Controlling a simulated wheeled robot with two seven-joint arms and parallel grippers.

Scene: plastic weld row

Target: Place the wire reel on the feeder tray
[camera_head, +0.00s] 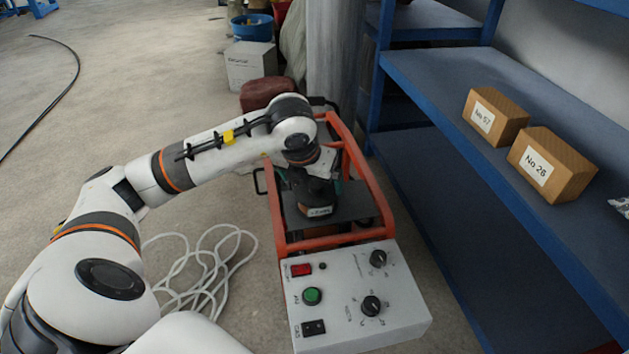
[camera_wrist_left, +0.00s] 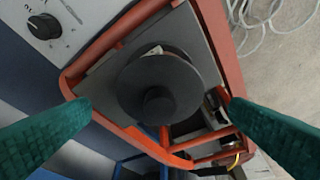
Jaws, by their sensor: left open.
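The wire reel (camera_head: 318,197) is dark, with round flanges and a pale label on its side. It rests on the dark feeder tray (camera_head: 352,206) inside the orange-red frame of the machine. In the left wrist view the reel (camera_wrist_left: 158,88) is seen from above, its round hub facing the camera, with the grey tray plate (camera_wrist_left: 107,82) around it. My left gripper (camera_wrist_left: 160,104) is open, its green fingers apart on both sides of the reel with visible gaps. In the head view my wrist hides part of the reel and most of the fingers. My right gripper is not in view.
A grey control box (camera_head: 350,295) with knobs and buttons is at the machine's near end. A blue shelf (camera_head: 450,85) with two cardboard boxes (camera_head: 553,165) stands to the right. White cable (camera_head: 205,268) lies coiled on the floor at left.

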